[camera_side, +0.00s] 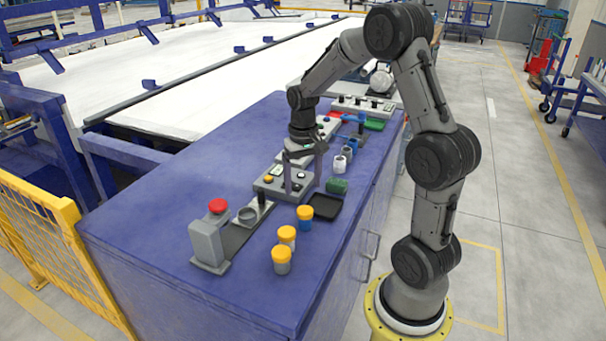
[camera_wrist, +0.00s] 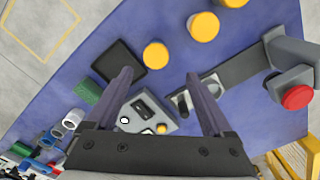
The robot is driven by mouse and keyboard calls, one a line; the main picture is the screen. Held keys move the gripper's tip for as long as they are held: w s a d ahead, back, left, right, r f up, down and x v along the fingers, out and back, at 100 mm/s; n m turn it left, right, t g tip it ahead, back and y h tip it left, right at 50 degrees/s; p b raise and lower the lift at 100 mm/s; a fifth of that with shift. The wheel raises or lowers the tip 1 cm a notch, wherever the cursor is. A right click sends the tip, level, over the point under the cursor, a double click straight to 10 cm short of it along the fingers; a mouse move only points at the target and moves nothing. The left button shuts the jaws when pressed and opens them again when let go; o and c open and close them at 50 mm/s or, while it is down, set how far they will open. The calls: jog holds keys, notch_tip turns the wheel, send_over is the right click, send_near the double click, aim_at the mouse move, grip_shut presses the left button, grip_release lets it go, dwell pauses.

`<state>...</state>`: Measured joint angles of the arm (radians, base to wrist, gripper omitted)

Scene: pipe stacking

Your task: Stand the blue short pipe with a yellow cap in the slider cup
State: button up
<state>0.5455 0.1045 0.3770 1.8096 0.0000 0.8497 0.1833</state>
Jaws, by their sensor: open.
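The blue short pipe with a yellow cap (camera_side: 305,219) stands upright on the blue table beside the black tray. In the wrist view its yellow cap (camera_wrist: 156,54) shows from above, just beyond the fingertips. The slider cup (camera_side: 247,215) is a grey ring on the dark rail, left of the pipe; in the wrist view the cup (camera_wrist: 181,102) is partly hidden by the right finger. My gripper (camera_side: 302,180) is open and empty, pointing down over the grey control box, behind the pipe; its fingers also show in the wrist view (camera_wrist: 159,73).
Two other yellow-capped pipes (camera_side: 287,237) (camera_side: 281,261) stand in front of the blue one. A red button on a grey block (camera_side: 208,240) ends the rail.

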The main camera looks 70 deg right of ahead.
jog(key=s+a+r+n+t, duration=0.2)
jog(key=s+a+r, duration=0.3)
jog(key=a, duration=0.3)
jog(key=s+a+r+n+t, duration=0.2)
jog(key=s+a+r+n, duration=0.2)
jog(key=a+r, duration=0.4)
jog(key=shift+s+h, duration=0.3)
jog(key=shift+s, duration=0.1)
jog(key=s+a, duration=0.1)
jog(key=s+a+n+t, duration=0.1)
jog(key=s, duration=0.1)
jog(key=s+a+n, duration=0.1)
jog(key=shift+s, duration=0.35)
jog(key=shift+o, duration=0.5)
jog(key=shift+s+f+t, duration=0.1)
jog(key=shift+s+t, duration=0.2)
